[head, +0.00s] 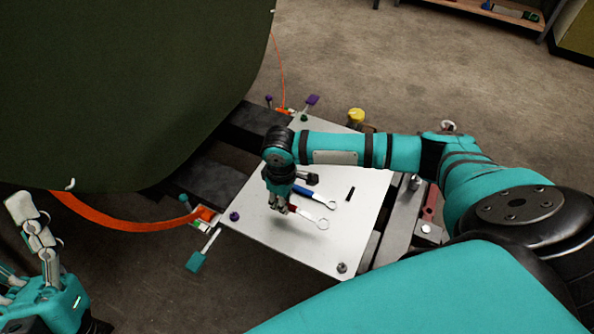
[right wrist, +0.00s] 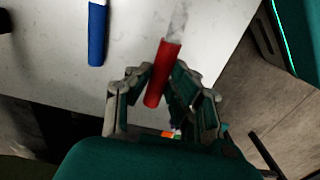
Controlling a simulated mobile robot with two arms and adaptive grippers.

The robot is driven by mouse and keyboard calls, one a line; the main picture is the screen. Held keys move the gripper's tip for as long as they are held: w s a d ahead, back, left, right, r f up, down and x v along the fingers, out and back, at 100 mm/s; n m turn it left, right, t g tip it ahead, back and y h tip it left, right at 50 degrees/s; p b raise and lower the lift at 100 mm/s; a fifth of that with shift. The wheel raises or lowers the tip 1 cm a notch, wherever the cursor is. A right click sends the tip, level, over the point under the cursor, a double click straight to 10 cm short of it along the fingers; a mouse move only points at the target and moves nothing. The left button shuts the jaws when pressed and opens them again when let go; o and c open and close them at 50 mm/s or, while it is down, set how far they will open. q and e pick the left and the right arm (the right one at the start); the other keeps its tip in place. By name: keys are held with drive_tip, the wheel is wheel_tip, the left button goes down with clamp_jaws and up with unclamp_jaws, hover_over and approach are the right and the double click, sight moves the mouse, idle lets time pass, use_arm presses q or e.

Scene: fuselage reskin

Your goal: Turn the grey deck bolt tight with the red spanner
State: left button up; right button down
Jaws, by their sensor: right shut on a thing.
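The red spanner (head: 300,212) has a red handle and a silver ring end, which points right and toward the front of the pale deck plate (head: 265,235). My right gripper (head: 279,203) is shut on its handle. In the right wrist view the red handle (right wrist: 163,72) sits between the fingertips of my right gripper (right wrist: 160,84), and its silver shaft runs up out of frame. The grey deck bolt (head: 342,267) stands at the plate's front corner, apart from the spanner. My left gripper (head: 35,225) is at the far left, away from the plate; its finger opening is unclear.
A blue spanner (head: 318,197) lies on the plate beside the red one, with a small black piece (head: 351,193) nearby. A purple bolt (head: 235,216) and a green bolt (head: 304,117) mark other corners. A dark green curved panel (head: 130,80) fills the upper left.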

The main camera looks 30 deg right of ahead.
drive_tip(key=shift+r+p, duration=0.6)
use_arm(q)
drive_tip(key=shift+w+d+f+g+y, duration=0.1)
drive_tip(key=shift+w+f+g+y, duration=0.1)
drive_tip(key=shift+w+f+g, duration=0.3)
drive_tip(key=shift+w+d+f+g+y, duration=0.2)
drive_tip(key=shift+w+g, duration=0.3)
drive_tip(key=shift+w, duration=0.35)
drive_tip(key=shift+w+d+f+g+y, duration=0.1)
drive_tip(key=shift+w+f+g+y, duration=0.1)
drive_tip(key=shift+w+f+g, duration=0.3)
use_arm(e)
drive_tip(key=shift+r, duration=0.15)
use_arm(q)
drive_tip(key=shift+w+r, duration=0.1)
drive_tip(key=shift+w, duration=0.2)
